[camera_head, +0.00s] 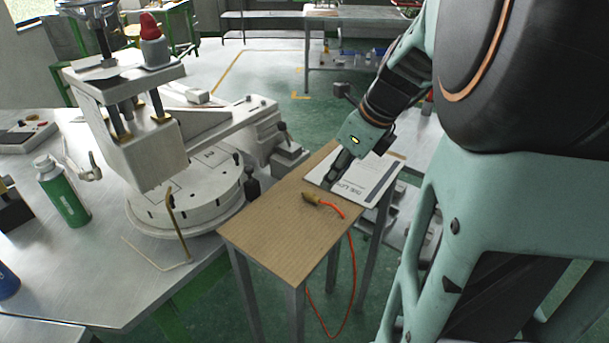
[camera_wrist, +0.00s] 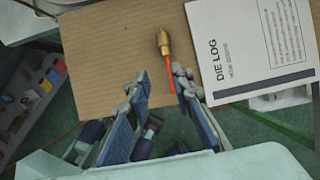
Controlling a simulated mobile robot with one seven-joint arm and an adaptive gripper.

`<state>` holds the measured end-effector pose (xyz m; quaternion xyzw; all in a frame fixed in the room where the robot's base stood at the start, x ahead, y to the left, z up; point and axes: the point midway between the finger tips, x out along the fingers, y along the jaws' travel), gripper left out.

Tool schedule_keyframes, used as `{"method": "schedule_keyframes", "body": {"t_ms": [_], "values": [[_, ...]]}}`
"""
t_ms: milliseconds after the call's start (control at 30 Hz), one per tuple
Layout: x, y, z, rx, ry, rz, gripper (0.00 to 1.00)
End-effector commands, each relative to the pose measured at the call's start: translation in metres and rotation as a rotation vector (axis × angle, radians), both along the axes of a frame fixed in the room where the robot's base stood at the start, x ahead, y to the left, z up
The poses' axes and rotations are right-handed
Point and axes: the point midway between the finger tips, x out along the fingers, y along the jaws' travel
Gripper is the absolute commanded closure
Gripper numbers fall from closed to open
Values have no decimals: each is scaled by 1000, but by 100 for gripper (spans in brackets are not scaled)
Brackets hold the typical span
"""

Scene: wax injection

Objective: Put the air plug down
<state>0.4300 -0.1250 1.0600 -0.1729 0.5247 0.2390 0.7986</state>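The air plug (camera_head: 312,199) is a brass fitting on a red hose (camera_head: 352,265). It lies on the small wooden-topped table (camera_head: 262,225), and the hose hangs over the table's edge. In the wrist view the brass plug (camera_wrist: 163,43) lies on the brown tabletop beyond my fingertips, with the red hose (camera_wrist: 171,80) running back between them. My gripper (camera_wrist: 157,82) is open, its two fingers apart on either side of the hose. In the head view my gripper (camera_head: 335,182) is above the table, close to the plug. I cannot tell whether a finger touches the hose.
A white "DIE LOG" booklet (camera_wrist: 250,45) lies right of the plug; it also shows in the head view (camera_head: 362,178). The wax injection machine (camera_head: 150,150) stands on a metal bench at left, with a green bottle (camera_head: 62,192). The table's near part is bare.

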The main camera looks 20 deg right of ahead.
Motion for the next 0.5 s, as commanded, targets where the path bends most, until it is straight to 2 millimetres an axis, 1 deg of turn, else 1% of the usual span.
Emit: {"method": "schedule_keyframes", "body": {"t_ms": [33,133,167,400,500], "values": [[3,0,7,-15,-7,-12,79],[5,-1,7,-28,-8,-30,79],[7,-1,5,-28,-8,-33,79],[19,5,-31,-26,-6,-34,79],[23,7,-39,-28,-8,-33,79]]}}
